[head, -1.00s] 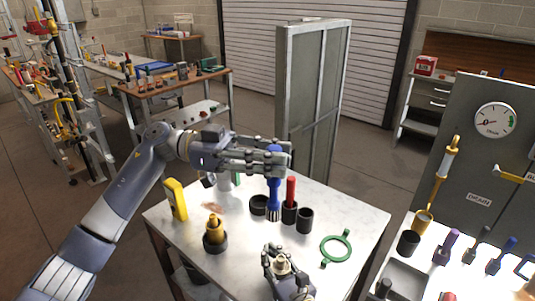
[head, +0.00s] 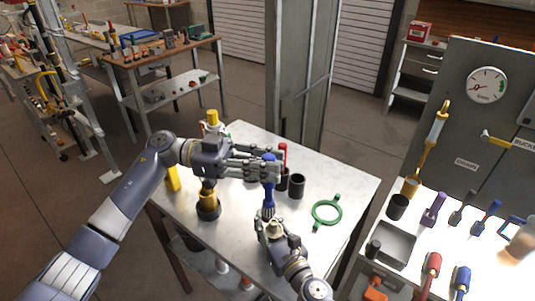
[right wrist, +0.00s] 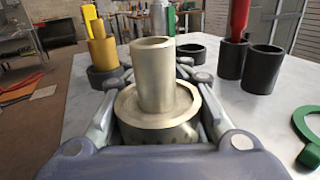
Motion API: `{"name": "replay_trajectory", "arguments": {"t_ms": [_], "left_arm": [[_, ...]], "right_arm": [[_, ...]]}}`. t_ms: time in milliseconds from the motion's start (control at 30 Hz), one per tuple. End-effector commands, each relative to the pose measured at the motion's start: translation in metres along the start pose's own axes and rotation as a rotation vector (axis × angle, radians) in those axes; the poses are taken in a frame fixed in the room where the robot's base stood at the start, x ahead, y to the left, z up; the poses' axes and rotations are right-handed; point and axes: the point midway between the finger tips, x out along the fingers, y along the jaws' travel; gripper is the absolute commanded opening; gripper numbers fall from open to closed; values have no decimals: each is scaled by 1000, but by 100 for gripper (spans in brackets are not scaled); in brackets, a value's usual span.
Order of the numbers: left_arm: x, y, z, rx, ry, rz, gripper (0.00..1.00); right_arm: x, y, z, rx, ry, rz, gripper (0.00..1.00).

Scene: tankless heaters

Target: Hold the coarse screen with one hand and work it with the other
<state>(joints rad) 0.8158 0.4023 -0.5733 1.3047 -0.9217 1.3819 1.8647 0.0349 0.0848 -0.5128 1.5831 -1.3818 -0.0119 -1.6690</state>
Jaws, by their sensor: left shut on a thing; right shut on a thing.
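My left gripper (head: 270,170) is shut on the handle of a blue brush (head: 268,192), which hangs upright with its dark bristles down. My right gripper (head: 272,238) is shut on a pale metal part with a tube and wide flange, apparently the coarse screen (head: 274,228). In the right wrist view the screen (right wrist: 155,75) stands upright between the fingers, open at its top. The brush's bristles appear just above and behind the screen in the head view. The brush is not visible in the right wrist view, so contact cannot be confirmed.
On the table (head: 243,240) stand a brass part in a black cup (head: 208,208), a black cup (head: 297,187), a red-handled tool (head: 283,155) and a green ring (head: 327,213). A bench at right holds a grey tray (head: 396,244) and several tools. A tall grey panel (head: 300,70) stands behind.

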Motion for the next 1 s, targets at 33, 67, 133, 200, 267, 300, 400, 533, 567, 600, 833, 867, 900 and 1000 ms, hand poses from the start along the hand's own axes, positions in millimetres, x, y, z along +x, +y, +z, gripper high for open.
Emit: {"name": "replay_trajectory", "arguments": {"t_ms": [33, 67, 133, 200, 267, 300, 400, 533, 567, 600, 833, 867, 900, 1000], "left_arm": [[0, 0, 5, -3, 2, 0, 0], [0, 0, 8, -3, 2, 0, 0], [0, 0, 14, -2, 1, 1, 0], [7, 4, 13, 1, 1, 3, 0], [12, 6, 12, 0, 1, 3, 0], [16, 8, 11, 1, 1, 3, 0], [24, 12, 8, 1, 2, 3, 0], [22, 10, 4, 0, 0, -3, 0], [20, 9, 4, 0, -1, -1, 0], [16, 7, 3, 0, 0, -2, 0], [2, 2, 4, -1, 2, 2, 0], [6, 4, 4, 0, 1, 4, 0], [10, 5, 4, 1, 1, 4, 0], [18, 9, 4, -1, 2, 3, 0]], "right_arm": [[0, 0, 0, 0, 0, 0, 0], [0, 0, 0, 0, 0, 0, 0], [0, 0, 0, 0, 0, 0, 0], [0, 0, 0, 0, 0, 0, 0], [0, 0, 0, 0, 0, 0, 0], [0, 0, 0, 0, 1, 0, 0], [0, 0, 0, 0, 1, 0, 0], [0, 0, 0, 0, 1, 0, 0], [0, 0, 0, 0, 1, 0, 0], [0, 0, 0, 0, 0, 0, 0], [0, 0, 0, 0, 0, 0, 0], [0, 0, 0, 0, 0, 0, 0], [0, 0, 0, 0, 0, 0, 0], [0, 0, 0, 0, 0, 0, 0]]}}
